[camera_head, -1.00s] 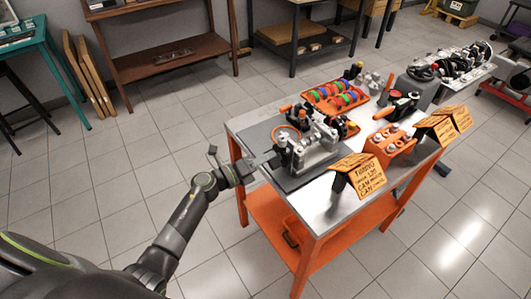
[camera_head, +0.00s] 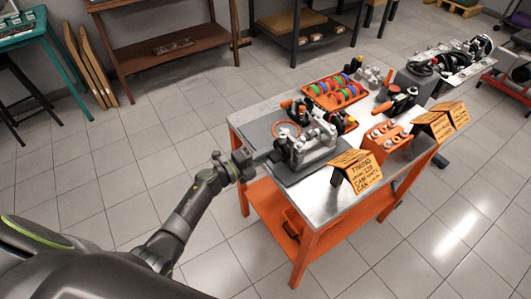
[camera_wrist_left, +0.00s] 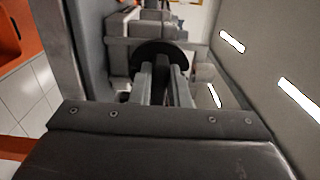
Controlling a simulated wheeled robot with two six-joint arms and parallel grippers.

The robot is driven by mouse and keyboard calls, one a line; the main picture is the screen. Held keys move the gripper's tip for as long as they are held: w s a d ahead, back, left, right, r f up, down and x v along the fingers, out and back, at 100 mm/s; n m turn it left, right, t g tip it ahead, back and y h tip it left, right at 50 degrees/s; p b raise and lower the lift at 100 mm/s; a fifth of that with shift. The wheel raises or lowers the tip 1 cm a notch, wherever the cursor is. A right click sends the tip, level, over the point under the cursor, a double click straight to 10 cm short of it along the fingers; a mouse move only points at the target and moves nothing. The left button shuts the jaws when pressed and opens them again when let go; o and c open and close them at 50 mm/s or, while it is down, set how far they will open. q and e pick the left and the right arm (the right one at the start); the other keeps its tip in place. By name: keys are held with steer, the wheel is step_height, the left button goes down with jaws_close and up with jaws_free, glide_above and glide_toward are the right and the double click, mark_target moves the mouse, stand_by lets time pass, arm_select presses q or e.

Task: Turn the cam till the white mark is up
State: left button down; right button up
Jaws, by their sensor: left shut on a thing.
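The grey engine block with the cam (camera_head: 312,148) stands on a dark mat on the metal-topped table. My left gripper (camera_head: 270,156) reaches in from the left and meets the near left end of the block. In the left wrist view its two fingers (camera_wrist_left: 165,88) are close together, shut on the end of the cam, in front of a dark round disc (camera_wrist_left: 160,50). The gripped part is mostly hidden between the fingers. I cannot make out the white mark in either view. My right gripper is not in view.
An orange tray (camera_head: 335,92) with coloured rings lies behind the block. An orange holder (camera_head: 384,142) and an orange lettered sign (camera_head: 361,172) stand to its right. The table has an orange lower shelf (camera_head: 262,196).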

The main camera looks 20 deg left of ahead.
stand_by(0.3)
arm_select(q)
steer(key=c, duration=1.4)
jaws_free()
steer(key=b+v, duration=0.4)
steer(key=v, duration=1.3)
steer(key=shift+s+a, duration=0.2)
steer(key=shift+f, duration=0.1)
